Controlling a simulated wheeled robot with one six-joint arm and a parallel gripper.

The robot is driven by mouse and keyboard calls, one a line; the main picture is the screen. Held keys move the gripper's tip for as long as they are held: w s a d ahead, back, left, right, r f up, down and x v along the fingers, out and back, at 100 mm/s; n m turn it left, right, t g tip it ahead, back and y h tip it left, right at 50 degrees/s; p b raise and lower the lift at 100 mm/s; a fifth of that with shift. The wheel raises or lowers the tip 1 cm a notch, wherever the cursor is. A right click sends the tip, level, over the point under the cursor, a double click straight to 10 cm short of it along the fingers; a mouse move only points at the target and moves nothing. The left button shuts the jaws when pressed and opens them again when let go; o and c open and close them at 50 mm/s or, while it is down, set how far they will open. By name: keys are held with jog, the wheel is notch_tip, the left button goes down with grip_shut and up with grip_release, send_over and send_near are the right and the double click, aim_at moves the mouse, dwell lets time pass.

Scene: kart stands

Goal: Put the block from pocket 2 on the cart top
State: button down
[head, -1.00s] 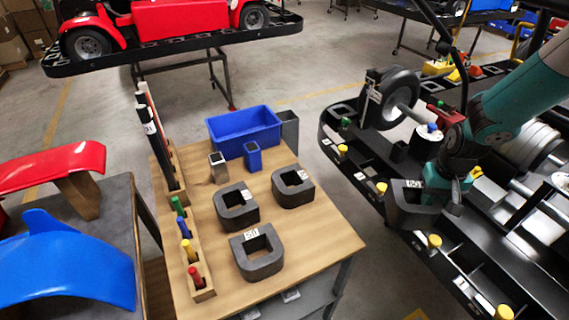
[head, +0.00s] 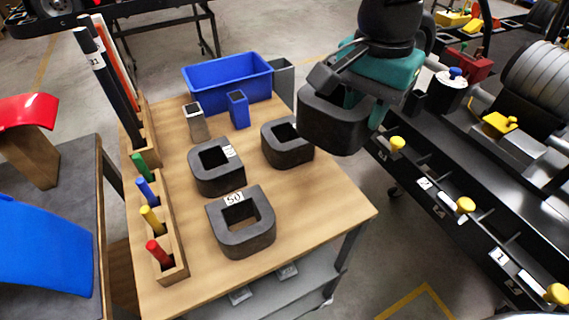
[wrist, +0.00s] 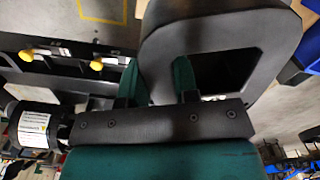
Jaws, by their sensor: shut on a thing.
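My gripper (head: 364,103) is shut on a dark grey block (head: 332,129) with a square opening. It holds the block in the air by the right edge of the wooden cart top (head: 310,211). In the wrist view, the block (wrist: 168,57) is in front of my gripper's green fingers (wrist: 157,80), and one finger reaches into its opening. The block's label is not visible. Pocket 2 is on the black kart stand's side rail, by the tag (head: 425,183) that appears to read 2.
Three similar blocks stand on the cart top: one at the front (head: 245,246), one at left (head: 205,183), one at right (head: 290,155). A blue bin (head: 228,82), small holders and a wooden rack of coloured pegs (head: 178,265) are also there. The front right of the top is clear.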

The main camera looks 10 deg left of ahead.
notch_tip(320, 180, down, 20)
jog(key=shift+r+p, duration=0.1)
jog(key=shift+p, duration=0.35)
jog(key=shift+f, duration=0.25)
jog(key=c, duration=0.9)
grip_release()
jog(key=shift+o, duration=0.2)
jog(key=shift+r, duration=0.1)
